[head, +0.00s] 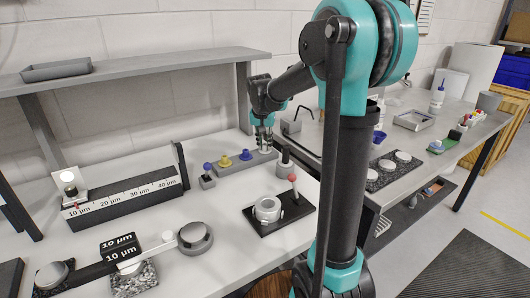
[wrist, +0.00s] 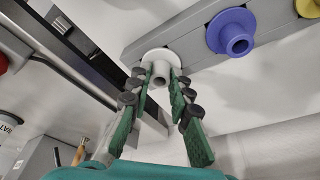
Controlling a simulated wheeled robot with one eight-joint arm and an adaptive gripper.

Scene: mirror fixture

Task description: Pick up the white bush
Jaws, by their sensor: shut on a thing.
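The white bush (wrist: 160,66) is a small flanged ring in the wrist view, between the fingertips of my gripper (wrist: 161,76). The fingers are shut on it from both sides. Its flange overlaps the end of the grey bar (wrist: 192,43); I cannot tell whether it still sits in the bar or is clear of it. In the head view, my gripper (head: 265,143) points down over the right end of the grey bar (head: 235,168), and the white bush is largely hidden there.
A purple bush (head: 246,154) and a yellow bush (head: 225,160) stand on the bar. A blue-topped block (head: 207,181) is at its left end. A grey ring on a black plate with a red-knobbed lever (head: 293,179) stands in front. A shelf (head: 150,65) runs behind.

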